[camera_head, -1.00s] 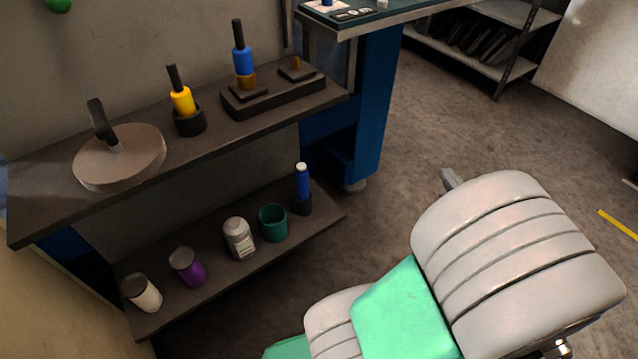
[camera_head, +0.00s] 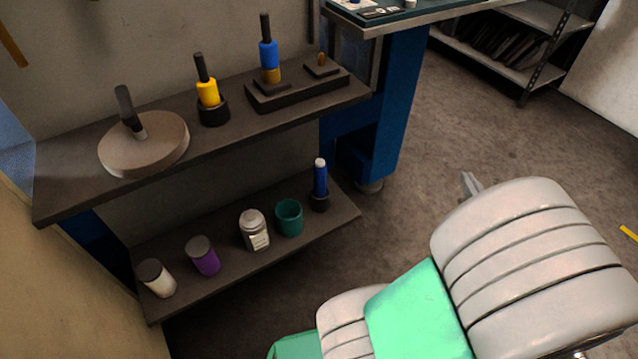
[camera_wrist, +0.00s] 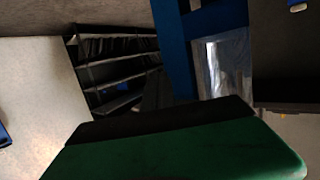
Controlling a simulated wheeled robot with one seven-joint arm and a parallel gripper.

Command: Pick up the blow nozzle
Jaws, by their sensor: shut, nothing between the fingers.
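I cannot tell for sure which thing is the blow nozzle. One slim candidate is a blue tool with a white tip (camera_head: 320,178), upright in a black holder at the right of the lower shelf. On the bench top stand a yellow tool with a black top (camera_head: 208,93) in a black cup and a blue tool with a black top (camera_head: 268,54) on a dark block. My gripper (camera_wrist: 165,120) fills the bottom of the wrist view as a green and black shape, shut and empty. It is away from the bench; none of these tools shows clearly there.
A round disc with a black handle (camera_head: 145,145) lies on the bench top. The lower shelf holds a white jar (camera_head: 157,279), a purple jar (camera_head: 204,257), a labelled bottle (camera_head: 254,231) and a green cup (camera_head: 289,218). A blue cabinet leg (camera_head: 397,110) stands right of the bench.

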